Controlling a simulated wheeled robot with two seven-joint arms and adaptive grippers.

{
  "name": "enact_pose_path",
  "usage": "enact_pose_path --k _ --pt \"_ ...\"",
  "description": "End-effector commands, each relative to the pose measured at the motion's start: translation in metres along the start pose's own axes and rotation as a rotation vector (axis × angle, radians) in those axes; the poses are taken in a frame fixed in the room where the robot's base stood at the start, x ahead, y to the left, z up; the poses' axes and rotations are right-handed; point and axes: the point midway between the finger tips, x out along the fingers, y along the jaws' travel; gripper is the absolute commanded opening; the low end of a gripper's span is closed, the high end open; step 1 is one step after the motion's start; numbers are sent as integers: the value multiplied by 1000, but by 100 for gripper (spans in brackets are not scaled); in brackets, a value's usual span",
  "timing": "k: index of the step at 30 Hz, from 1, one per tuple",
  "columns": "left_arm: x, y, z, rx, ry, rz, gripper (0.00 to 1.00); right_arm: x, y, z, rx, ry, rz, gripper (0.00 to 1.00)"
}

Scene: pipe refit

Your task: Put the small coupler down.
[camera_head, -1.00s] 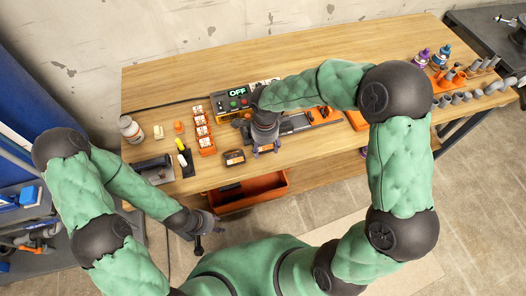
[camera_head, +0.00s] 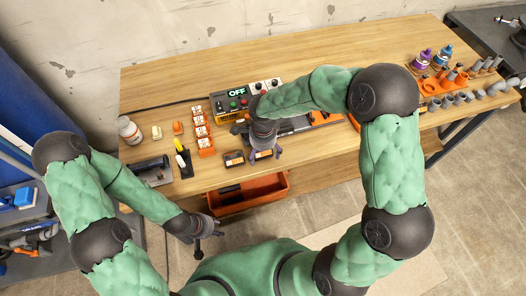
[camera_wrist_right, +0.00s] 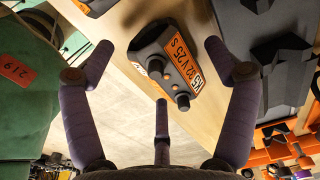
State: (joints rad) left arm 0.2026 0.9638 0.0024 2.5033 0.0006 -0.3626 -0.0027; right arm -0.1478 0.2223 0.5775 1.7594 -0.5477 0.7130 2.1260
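My right gripper (camera_head: 264,154) is over the front part of the workbench, beside a small dark block with an orange label (camera_head: 234,158). In the right wrist view its fingers (camera_wrist_right: 160,75) are spread wide, with nothing gripped between them. A dark block with an orange label and two round knobs (camera_wrist_right: 165,62) shows past the fingers, apart from them, over the wooden top. I cannot tell if either block is the small coupler; I see no coupler in either gripper. My left gripper (camera_head: 205,229) is low, off the bench's front edge; its fingers are too small to read.
The wooden workbench (camera_head: 330,60) has clear room at the back. A control box marked OFF (camera_head: 236,97) and orange-white modules (camera_head: 201,128) stand near the right arm. An orange drawer (camera_head: 252,192) is open below the front edge. Grey pipe fittings (camera_head: 462,97) stand at right.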

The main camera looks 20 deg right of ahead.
Motion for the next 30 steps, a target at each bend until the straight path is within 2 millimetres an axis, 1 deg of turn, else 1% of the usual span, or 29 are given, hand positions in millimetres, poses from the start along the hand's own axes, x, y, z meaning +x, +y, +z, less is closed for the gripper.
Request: enact_pose_path --k 5,9,11,21,24,27,30 --pt "0 0 0 0 0 0 40 0 0 0 0 0 0 87" --pt "-6 2 0 0 0 0 40 -6 0 0 0 0 0 87" --pt "-8 3 0 0 0 0 40 -14 -1 0 1 0 -3 87" --pt "-30 11 1 0 0 0 40 -83 -1 0 1 -1 -4 87" --pt "-34 12 1 0 0 0 40 -99 -1 0 -1 0 -3 87" --pt "-37 13 1 0 0 0 40 -111 0 0 0 -1 -2 87" --pt "-39 14 2 0 0 0 40 -119 0 0 0 0 -1 87"
